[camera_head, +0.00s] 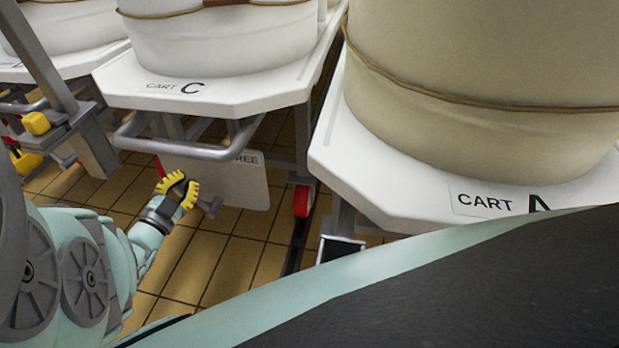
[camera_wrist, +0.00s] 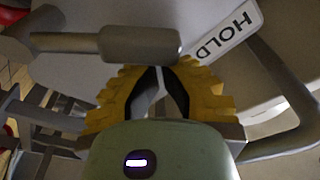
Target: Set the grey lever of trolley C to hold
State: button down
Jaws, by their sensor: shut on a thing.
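Trolley C (camera_head: 285,88), labelled CART C, is a white cart carrying a large white vat. Below its deck hangs a pale plate (camera_head: 235,180) with a partly covered word ending in REE. My gripper (camera_head: 178,188), with yellow ribbed fingers, is shut at the lever. In the wrist view the lever's thick grey handle (camera_wrist: 140,45) lies across the fingertips (camera_wrist: 157,72). A HOLD label (camera_wrist: 226,33) shows to the right of the handle. The exact contact is hard to see.
A grey tubular handle (camera_head: 185,148) runs below trolley C's front edge, just above my gripper. Cart A (camera_head: 335,155) with a cream vat stands at the right. A red wheel part (camera_head: 303,200) and tiled floor (camera_head: 240,262) show between the carts. Another cart (camera_head: 60,62) stands at left.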

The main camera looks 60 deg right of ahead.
aim_at(204, 207)
jog(key=shift+r, duration=0.15)
jog(key=shift+s+d+r+p, duration=0.25)
jog(key=shift+r+p, duration=0.25)
jog(key=shift+p, duration=0.2)
jog(key=s+r+p+v, duration=0.1)
jog(key=s+p+v, duration=0.1)
jog(key=v, duration=0.7)
jog(key=shift+r+p, duration=0.25)
jog(key=shift+p, duration=0.5)
jog(key=shift+d, duration=0.2)
